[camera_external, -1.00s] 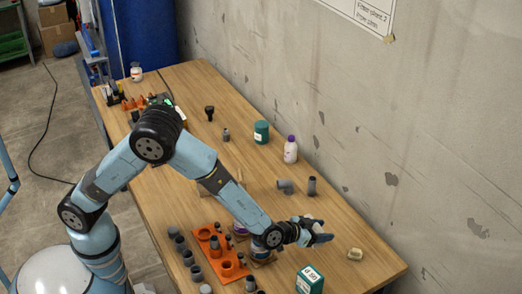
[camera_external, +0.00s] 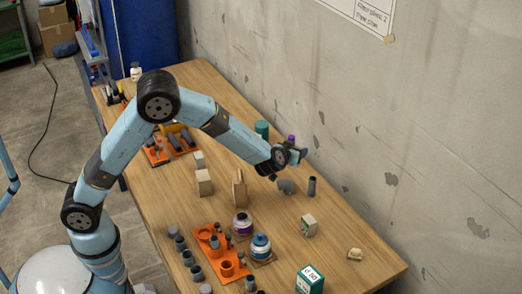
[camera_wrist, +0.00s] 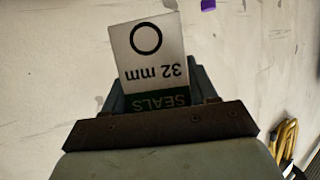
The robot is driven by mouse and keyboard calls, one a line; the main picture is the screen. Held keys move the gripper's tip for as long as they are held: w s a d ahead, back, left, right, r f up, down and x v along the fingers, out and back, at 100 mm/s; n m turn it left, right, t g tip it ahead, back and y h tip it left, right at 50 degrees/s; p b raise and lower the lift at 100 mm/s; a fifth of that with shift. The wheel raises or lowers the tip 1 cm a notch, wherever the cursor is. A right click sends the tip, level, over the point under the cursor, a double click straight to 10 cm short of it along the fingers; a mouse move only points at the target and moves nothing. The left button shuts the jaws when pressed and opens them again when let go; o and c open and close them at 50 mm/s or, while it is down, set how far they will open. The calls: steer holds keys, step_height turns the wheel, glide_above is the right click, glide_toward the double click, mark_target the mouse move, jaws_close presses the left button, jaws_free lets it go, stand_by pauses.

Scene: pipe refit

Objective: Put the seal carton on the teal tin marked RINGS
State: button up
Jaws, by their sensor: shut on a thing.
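The seal carton (camera_wrist: 153,55) fills the middle of the wrist view. It is white with a black ring and "32 mm", and a dark green band reading "SEALS", all upside down in that picture. My gripper (camera_external: 297,156) is shut on it, off the table, with the wall behind. In the external view the carton is hard to make out in the jaws. A teal tin (camera_external: 261,127) stands near the wall, just left of my gripper in the picture; my arm hides its lower part. Its lettering cannot be read.
A purple-capped bottle (camera_external: 291,139) is mostly hidden behind my gripper. Wooden blocks (camera_external: 204,182) and jars (camera_external: 260,246) occupy mid-table.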

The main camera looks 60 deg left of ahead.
steer(key=s+a+r+n+g+y, duration=0.2)
steer(key=a, duration=0.9)
steer(key=s+a+r+n+g+y, duration=0.2)
steer(key=a+n, duration=0.1)
steer(key=a, duration=0.9)
steer(key=s+a+r+n+g+y, duration=0.1)
steer(key=s+a+n+g+y, duration=0.1)
steer(key=a, duration=0.9)
glide_above(261, 121)
steer(key=shift+g, duration=0.3)
steer(key=f, duration=0.9)
steer(key=shift+s+d, duration=0.2)
steer(key=shift+d, duration=0.05)
steer(key=shift+w+f, duration=0.1)
steer(key=shift+f, duration=1.65)
steer(key=o, duration=1.1)
steer(key=shift+c, duration=0.2)
